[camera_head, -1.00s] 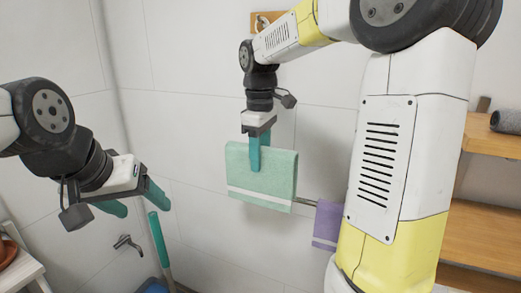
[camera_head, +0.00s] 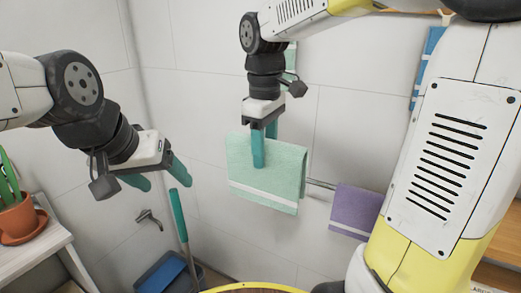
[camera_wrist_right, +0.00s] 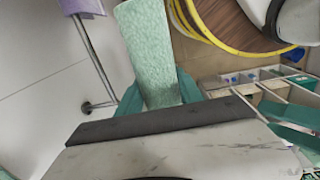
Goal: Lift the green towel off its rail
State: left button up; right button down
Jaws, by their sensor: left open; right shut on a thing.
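The green towel (camera_head: 283,183), pale green with a white stripe, hangs folded in front of the wall in the head view. My right gripper (camera_head: 265,150) points down and is shut on its top fold; the towel also shows between the fingers in the right wrist view (camera_wrist_right: 150,50). The rail (camera_head: 320,184) emerges right of the towel in the head view. In the right wrist view, a bare rail length (camera_wrist_right: 96,60) and its end mount show beside the towel, apart from it. My left gripper (camera_head: 160,178) is open and empty at the left.
A purple towel (camera_head: 354,210) hangs on the rail to the right. A tap (camera_head: 149,217), a green-handled stick (camera_head: 179,218) and a blue bin (camera_head: 162,273) are lower left. A potted plant (camera_head: 17,218) stands on a shelf at far left. A yellow-rimmed round thing (camera_head: 255,288) is at the bottom.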

jog(key=shift+r, duration=0.3)
jog(key=s+a, duration=0.1)
jog(key=s, duration=0.9)
jog(key=shift+a, duration=0.3)
jog(key=shift+w, duration=0.1)
